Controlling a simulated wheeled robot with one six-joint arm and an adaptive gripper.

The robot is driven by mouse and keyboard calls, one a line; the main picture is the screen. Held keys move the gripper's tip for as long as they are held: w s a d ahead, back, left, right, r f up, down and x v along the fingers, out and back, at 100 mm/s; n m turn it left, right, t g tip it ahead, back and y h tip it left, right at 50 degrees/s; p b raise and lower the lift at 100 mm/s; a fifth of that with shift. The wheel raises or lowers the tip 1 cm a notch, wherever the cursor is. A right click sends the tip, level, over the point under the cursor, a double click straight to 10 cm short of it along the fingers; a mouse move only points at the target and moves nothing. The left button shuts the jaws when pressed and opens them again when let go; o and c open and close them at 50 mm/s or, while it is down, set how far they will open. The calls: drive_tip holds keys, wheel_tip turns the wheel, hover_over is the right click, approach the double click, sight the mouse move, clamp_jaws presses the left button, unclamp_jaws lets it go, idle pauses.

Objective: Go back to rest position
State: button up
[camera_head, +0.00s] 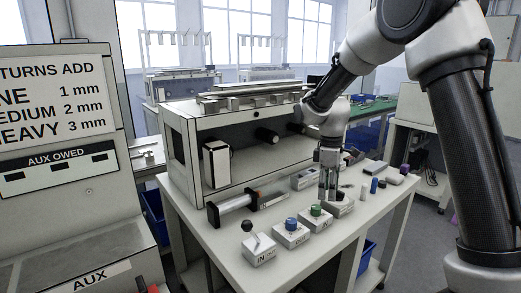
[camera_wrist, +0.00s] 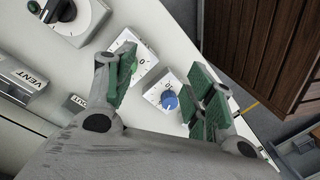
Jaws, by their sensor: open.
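My gripper (camera_head: 327,192) points down over the bench among the control boxes, at the end of my bent arm. In the wrist view its two green-padded fingers (camera_wrist: 160,85) are apart with nothing held between them. The box with a green knob (camera_head: 316,217) is close by; in the wrist view the left finger partly covers its knob. The box with a blue knob (camera_head: 291,231) also shows between the fingers in the wrist view (camera_wrist: 168,98). I cannot tell whether the fingers touch any box.
A box with a black lever (camera_head: 260,248) stands at the bench's front left. A cylinder with a rod (camera_head: 232,206) lies behind it. Small cylinders, including a blue one (camera_head: 374,186), stand to the right. An open-fronted cabinet (camera_head: 191,118) rises behind; an AUX panel (camera_head: 60,110) is left.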

drive_tip(key=s+d+r+m+t, duration=0.1)
drive_tip(key=s+d+r+m, duration=0.3)
drive_tip(key=s, duration=0.5)
drive_tip(key=s+d+r+m+t, duration=0.2)
drive_tip(key=s+d+r+m, duration=0.2)
drive_tip(key=s, duration=0.6)
drive_tip(key=s+d+r+m+t, duration=0.2)
drive_tip(key=s+d+r+m, duration=0.3)
drive_tip(key=s, duration=0.4)
drive_tip(key=shift+d+v, duration=0.2)
drive_tip(key=shift+v, duration=0.8)
